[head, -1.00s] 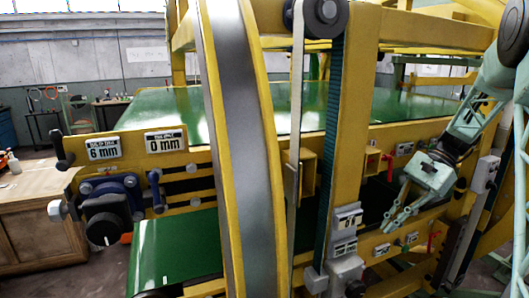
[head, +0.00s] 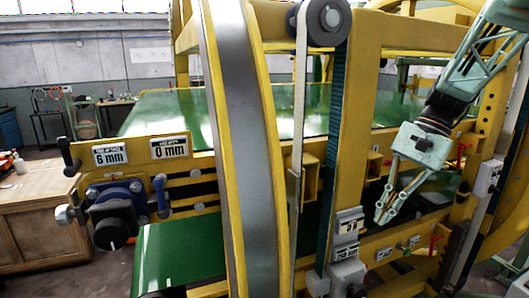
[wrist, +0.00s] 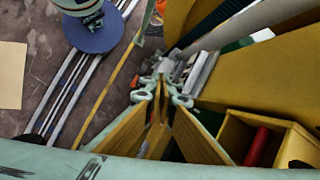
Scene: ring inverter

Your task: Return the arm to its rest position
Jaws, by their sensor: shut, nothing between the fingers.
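My arm (head: 470,75) comes down from the upper right in the head view. It is pale green with dark joints. My gripper (head: 381,217) hangs at its end, pointing down and a little left, in front of the right side of the yellow machine. Its fingers are close together and hold nothing. In the wrist view my gripper (wrist: 163,80) shows near the middle, with yellow machine parts behind and below it. Whether the fingertips touch any machine part cannot be told.
The yellow ring-shaped machine (head: 345,100) with green belts (head: 180,250) fills the middle. A wooden cabinet (head: 40,222) stands at the left. Open floor shows in the wrist view.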

